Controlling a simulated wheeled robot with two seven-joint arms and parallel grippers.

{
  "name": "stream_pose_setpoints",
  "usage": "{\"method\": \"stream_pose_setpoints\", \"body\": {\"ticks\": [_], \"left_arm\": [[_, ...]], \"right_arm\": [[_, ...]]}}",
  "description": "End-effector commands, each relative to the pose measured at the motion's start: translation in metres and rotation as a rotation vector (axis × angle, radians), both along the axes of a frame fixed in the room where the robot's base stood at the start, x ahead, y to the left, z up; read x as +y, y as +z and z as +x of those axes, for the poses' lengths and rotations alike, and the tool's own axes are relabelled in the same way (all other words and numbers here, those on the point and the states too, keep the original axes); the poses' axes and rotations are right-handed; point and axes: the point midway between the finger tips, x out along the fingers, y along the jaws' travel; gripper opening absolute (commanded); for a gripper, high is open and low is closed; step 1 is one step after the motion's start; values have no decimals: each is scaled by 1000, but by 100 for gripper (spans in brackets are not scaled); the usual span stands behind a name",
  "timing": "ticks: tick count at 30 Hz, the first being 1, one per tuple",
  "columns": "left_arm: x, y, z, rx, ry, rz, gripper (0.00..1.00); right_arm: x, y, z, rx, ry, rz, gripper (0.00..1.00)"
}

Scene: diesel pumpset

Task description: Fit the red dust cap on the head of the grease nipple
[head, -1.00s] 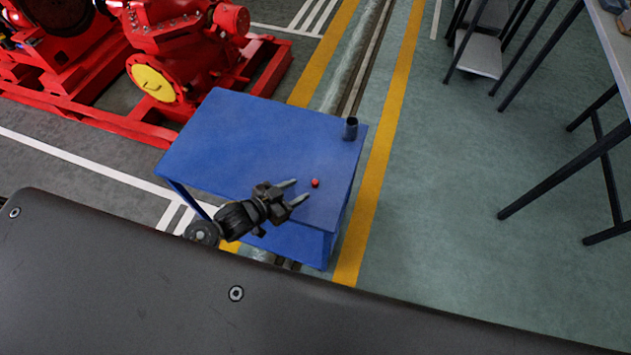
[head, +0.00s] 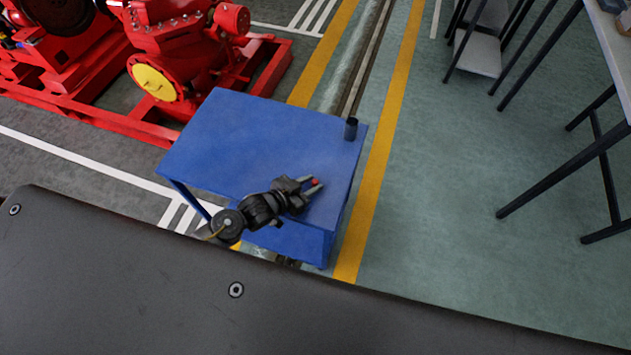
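The small red dust cap (head: 316,181) is at the right part of the blue table top, between the fingertips of my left gripper (head: 316,183). The fingers have drawn in to about the cap's width and look shut on it. I cannot tell whether the cap rests on the table or is just above it. My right gripper is not in view. I cannot make out the grease nipple in this view.
The blue table (head: 240,130) is otherwise clear, except for a dark cup-like cylinder (head: 351,129) near its far right corner. The red pumpset (head: 180,60) stands behind it at the upper left. A workbench (head: 610,40) stands at the right.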

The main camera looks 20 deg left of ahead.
Motion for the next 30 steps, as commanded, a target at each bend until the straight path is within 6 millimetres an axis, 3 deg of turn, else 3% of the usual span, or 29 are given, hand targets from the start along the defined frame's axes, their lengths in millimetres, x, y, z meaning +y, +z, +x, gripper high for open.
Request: {"method": "stream_pose_setpoints", "body": {"ticks": [1, 6, 21, 26, 30], "left_arm": [[0, 0, 0, 0, 0, 0, 23], [0, 0, 0, 0, 0, 0, 1], [0, 2, 0, -1, 0, 0, 0], [0, 15, 0, -3, -1, 0, 0], [5, 37, -2, -3, 0, 2, 0]], "right_arm": [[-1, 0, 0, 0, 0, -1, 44], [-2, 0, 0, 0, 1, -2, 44], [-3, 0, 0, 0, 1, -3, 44], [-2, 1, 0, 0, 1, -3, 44], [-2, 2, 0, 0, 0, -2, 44]]}}
